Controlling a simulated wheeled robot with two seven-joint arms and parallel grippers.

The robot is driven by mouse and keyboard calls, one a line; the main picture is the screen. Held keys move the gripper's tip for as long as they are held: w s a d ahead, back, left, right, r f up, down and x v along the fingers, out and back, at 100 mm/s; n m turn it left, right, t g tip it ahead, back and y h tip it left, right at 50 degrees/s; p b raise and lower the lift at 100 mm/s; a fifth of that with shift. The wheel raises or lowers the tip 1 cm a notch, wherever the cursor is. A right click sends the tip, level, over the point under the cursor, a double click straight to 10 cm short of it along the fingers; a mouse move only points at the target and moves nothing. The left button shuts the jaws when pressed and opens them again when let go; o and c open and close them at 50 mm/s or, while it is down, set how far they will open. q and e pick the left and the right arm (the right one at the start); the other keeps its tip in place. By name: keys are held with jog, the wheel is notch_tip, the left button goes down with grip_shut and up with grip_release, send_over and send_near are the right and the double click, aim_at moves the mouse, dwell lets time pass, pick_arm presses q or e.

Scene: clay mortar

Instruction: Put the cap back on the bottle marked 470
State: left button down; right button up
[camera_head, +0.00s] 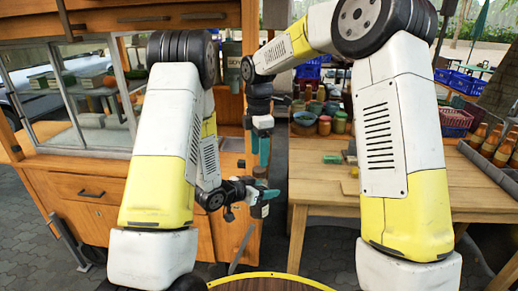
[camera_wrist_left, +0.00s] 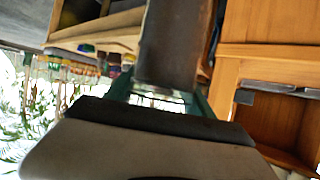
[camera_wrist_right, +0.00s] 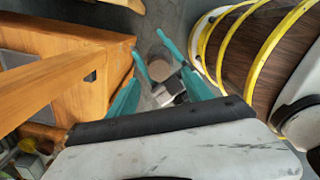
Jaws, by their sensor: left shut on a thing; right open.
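My left gripper (camera_head: 262,197) is the lower one, in front of the wooden cabinet. In the left wrist view it is shut on a grey-brown thing (camera_wrist_left: 175,45) that rises between its green fingers. I cannot tell whether this is the bottle or the cap. My right gripper (camera_head: 263,150) is above the left one, pointing down, and open. In the right wrist view a round brownish thing (camera_wrist_right: 159,62) shows between and beyond its spread teal fingers, apart from them. No 470 mark is readable, and I cannot pick out a cap.
A wooden table (camera_head: 425,185) stands at the right, with small jars (camera_head: 325,122), a blue crate (camera_head: 470,85), a red basket (camera_head: 455,122) and a tray of bottles (camera_head: 490,150). The wooden cabinet (camera_head: 95,205) with glass panes is at the left. A dark canister (camera_head: 232,66) stands behind.

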aim_at(259, 169)
jog(key=shift+r+m, duration=0.3)
jog(key=shift+r, duration=0.95)
jog(key=shift+f, duration=0.1)
jog(key=shift+f, duration=3.95)
jog(key=shift+c, duration=0.2)
grip_shut()
jog(key=shift+o, duration=0.5)
grip_release()
jog(key=shift+r, duration=2.3)
jog(key=o, duration=0.6)
jog(key=shift+c, duration=0.2)
